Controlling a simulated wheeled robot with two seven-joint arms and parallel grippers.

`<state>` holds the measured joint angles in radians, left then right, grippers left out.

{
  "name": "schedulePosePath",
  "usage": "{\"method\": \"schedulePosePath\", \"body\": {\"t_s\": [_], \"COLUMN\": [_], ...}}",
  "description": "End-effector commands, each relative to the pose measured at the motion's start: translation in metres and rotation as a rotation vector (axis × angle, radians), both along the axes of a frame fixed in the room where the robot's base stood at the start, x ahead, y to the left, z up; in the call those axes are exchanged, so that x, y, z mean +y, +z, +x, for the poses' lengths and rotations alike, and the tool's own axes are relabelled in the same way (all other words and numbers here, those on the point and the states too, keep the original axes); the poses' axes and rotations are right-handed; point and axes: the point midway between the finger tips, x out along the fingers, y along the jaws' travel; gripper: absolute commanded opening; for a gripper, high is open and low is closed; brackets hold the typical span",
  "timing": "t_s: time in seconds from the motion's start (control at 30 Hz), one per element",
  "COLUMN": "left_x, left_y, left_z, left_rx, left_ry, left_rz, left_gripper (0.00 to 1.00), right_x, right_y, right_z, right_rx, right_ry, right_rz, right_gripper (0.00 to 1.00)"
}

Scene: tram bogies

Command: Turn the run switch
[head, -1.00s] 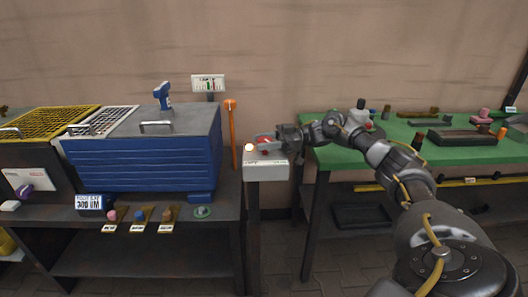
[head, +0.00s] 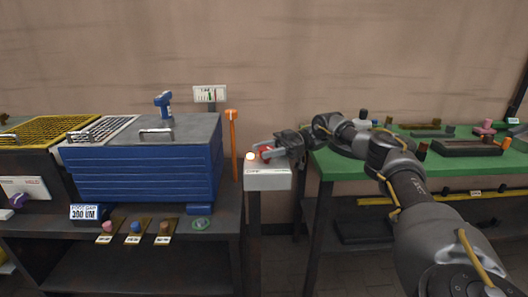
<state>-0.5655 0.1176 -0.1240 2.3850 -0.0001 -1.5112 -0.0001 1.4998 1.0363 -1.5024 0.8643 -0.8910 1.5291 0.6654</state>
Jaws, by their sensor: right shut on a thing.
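The run switch (head: 266,153) is a red part on top of a pale box (head: 268,178) that stands on a dark post between two benches. A round lamp (head: 250,157) on the box glows orange-white. My right gripper (head: 272,152) reaches in from the right, just above the box top, and is shut on the red switch. Its fingers hide part of the switch, so its exact angle is hard to tell. My left gripper does not show.
A blue ribbed cabinet (head: 150,172) stands on the left bench, with an orange upright lever (head: 233,140) beside it. The green bench (head: 335,167) with several loose parts is under my right arm.

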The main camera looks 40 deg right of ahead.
Motion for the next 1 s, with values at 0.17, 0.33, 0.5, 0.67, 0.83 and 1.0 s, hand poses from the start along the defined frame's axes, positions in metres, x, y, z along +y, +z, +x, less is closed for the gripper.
{"method": "schedulePosePath", "body": {"t_s": [0.17, 0.33, 0.5, 0.67, 0.83, 1.0], "left_x": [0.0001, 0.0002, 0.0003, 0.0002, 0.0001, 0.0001], "left_y": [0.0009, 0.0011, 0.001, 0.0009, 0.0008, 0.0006], "left_z": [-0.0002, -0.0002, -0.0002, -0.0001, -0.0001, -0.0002], "left_rx": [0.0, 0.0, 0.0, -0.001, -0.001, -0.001], "left_ry": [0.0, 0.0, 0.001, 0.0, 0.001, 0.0], "left_rz": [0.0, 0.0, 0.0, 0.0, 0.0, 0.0], "left_gripper": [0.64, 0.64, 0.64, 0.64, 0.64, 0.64], "right_x": [-0.0061, -0.0056, -0.0047, -0.0021, -0.0012, -0.0085], "right_y": [0.0038, 0.0042, 0.004, 0.0031, 0.0026, 0.0022], "right_z": [-0.0001, 0.0001, 0.0005, 0.0012, 0.0012, 0.0004], "right_rx": [-0.007, -0.008, -0.008, -0.006, -0.005, -0.005], "right_ry": [-0.011, -0.01, -0.008, -0.002, 0.0, -0.002], "right_rz": [0.0, 0.0, 0.0, 0.0, 0.0, 0.001], "right_gripper": [0.19, 0.19, 0.53, 0.64, 0.64, 0.64]}}
